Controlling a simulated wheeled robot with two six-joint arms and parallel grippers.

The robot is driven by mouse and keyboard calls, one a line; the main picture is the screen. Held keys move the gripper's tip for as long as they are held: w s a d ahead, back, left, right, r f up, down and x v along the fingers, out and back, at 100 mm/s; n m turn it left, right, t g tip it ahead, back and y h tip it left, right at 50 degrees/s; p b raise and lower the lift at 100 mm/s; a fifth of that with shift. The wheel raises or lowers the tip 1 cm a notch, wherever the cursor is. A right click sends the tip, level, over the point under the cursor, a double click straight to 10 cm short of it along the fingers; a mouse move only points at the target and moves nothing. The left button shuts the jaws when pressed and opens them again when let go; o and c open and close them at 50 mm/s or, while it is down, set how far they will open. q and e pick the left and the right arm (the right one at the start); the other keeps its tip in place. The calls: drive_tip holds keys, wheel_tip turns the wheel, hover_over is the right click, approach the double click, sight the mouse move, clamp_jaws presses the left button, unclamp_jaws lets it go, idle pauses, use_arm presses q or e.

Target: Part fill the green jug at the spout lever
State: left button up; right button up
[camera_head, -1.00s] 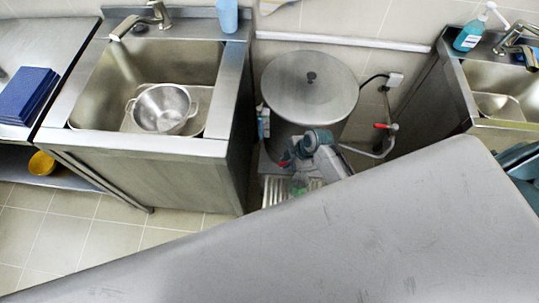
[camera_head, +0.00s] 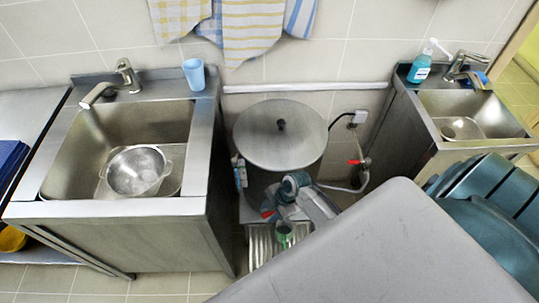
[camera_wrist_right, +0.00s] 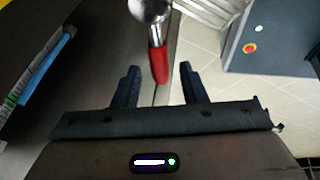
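The green jug (camera_head: 284,234) shows only in small part in the head view, low in front of the stockpot (camera_head: 258,184), over a ribbed metal rack. My arm hides the rest of it. My right gripper (camera_head: 270,213) is low at the front of the pot. In the right wrist view, my right gripper (camera_wrist_right: 159,84) is open. The red spout lever (camera_wrist_right: 158,65), with a rounded metal end, reaches between its two fingers, with gaps showing on both sides. The spout's mouth and any liquid in the jug cannot be seen. My left gripper is out of view.
A sink cabinet (camera_head: 130,235) with a metal colander (camera_head: 138,170) stands left of the pot. Another sink (camera_head: 470,115) is at right. A red-handled wall valve (camera_head: 357,161) and pipe are right of the pot. The ribbed rack (camera_head: 262,245) is below.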

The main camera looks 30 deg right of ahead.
drive_tip(key=b+v, duration=0.1)
drive_tip(key=v, duration=0.9)
drive_tip(key=shift+r, duration=0.25)
drive_tip(key=shift+s+d, duration=0.1)
drive_tip(key=shift+d, duration=0.05)
